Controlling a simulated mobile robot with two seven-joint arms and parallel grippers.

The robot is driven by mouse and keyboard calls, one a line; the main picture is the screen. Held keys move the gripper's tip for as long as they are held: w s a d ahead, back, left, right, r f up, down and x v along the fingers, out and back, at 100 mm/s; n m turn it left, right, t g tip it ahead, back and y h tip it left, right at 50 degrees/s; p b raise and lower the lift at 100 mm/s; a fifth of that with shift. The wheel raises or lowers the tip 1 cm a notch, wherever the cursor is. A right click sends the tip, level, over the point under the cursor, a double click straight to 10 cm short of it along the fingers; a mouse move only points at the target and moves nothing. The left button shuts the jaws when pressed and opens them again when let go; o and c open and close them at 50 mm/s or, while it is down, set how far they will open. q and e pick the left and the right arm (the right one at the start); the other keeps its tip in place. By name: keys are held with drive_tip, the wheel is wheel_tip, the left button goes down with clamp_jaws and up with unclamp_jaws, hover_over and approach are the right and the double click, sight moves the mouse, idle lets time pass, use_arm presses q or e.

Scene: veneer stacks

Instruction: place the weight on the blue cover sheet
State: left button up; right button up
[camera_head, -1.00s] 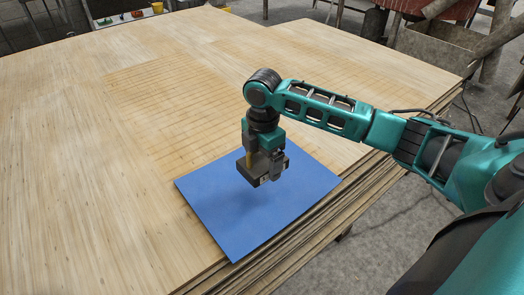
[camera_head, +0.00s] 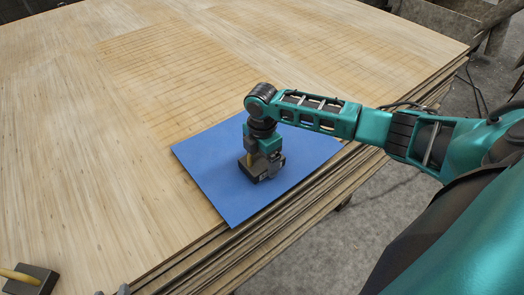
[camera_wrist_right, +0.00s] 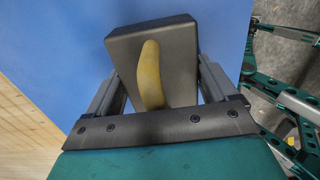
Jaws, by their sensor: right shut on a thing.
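The weight (camera_wrist_right: 180,72) is a dark grey block with a yellow handle. My right gripper (camera_head: 262,160) is shut on it, with one finger on each side in the right wrist view. In the head view the weight (camera_head: 252,174) is over the right part of the blue cover sheet (camera_head: 215,165), at or very close to its surface; I cannot tell whether it touches. The sheet lies flat on the veneer stack's near right edge. Small grey tips at the bottom edge of the head view may be my left gripper; its state is unclear.
A second dark block with a yellow handle (camera_head: 32,277) sits at the bottom left of the veneer stack (camera_head: 90,150). The stack's layered edge (camera_head: 300,205) drops to a concrete floor on the right.

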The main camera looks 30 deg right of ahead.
drive_tip(key=shift+w, duration=0.1)
use_arm(q)
drive_tip(key=shift+w+r, duration=0.15)
drive_tip(key=shift+r, duration=0.2)
use_arm(e)
drive_tip(key=shift+f, duration=0.1)
